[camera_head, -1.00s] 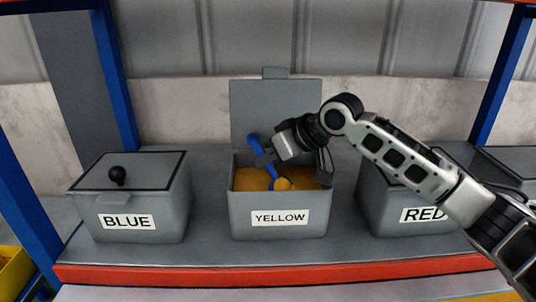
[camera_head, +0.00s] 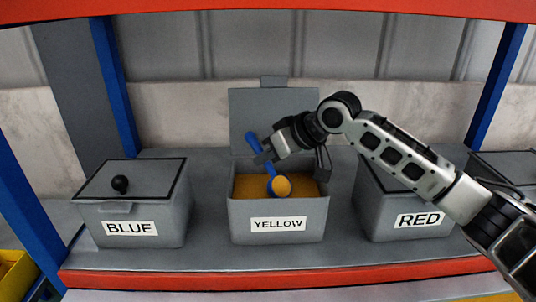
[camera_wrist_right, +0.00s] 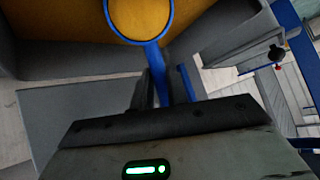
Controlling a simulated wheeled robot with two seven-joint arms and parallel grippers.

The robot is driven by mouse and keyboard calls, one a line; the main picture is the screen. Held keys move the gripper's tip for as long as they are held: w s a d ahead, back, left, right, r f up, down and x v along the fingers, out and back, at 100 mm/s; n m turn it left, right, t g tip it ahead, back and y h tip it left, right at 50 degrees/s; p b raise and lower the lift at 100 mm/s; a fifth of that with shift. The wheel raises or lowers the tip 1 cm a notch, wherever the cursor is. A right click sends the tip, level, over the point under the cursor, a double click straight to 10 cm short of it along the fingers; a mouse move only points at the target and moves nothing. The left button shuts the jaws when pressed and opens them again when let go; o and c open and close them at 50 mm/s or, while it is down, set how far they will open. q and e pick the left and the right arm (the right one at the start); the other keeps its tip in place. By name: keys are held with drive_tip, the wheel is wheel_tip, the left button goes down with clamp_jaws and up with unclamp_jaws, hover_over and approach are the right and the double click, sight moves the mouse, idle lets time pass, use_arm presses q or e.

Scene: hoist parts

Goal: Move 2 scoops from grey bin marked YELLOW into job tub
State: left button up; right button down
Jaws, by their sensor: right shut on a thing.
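The grey bin marked YELLOW (camera_head: 246,222) stands open in the middle of the shelf with its lid upright at the back. Yellow-orange material (camera_head: 248,184) lies inside. My right gripper (camera_head: 266,156) is shut on the handle of a blue scoop (camera_head: 252,140) above the bin. The scoop's bowl, filled with yellow material, hangs over the bin's front part. In the right wrist view the scoop's round blue rim (camera_wrist_right: 171,24) shows at the top, yellow inside, with its handle between the fingers. My left gripper is not in view.
A closed grey bin marked BLUE (camera_head: 170,215) with a black knob stands to the left. A grey bin marked RED (camera_head: 376,218) stands to the right, partly behind my right arm. Blue uprights (camera_head: 115,90) flank the shelf. A yellow container (camera_head: 12,268) shows at the lower left edge.

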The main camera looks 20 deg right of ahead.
drive_tip(key=shift+r, duration=3.9)
drive_tip(key=shift+f, duration=0.1)
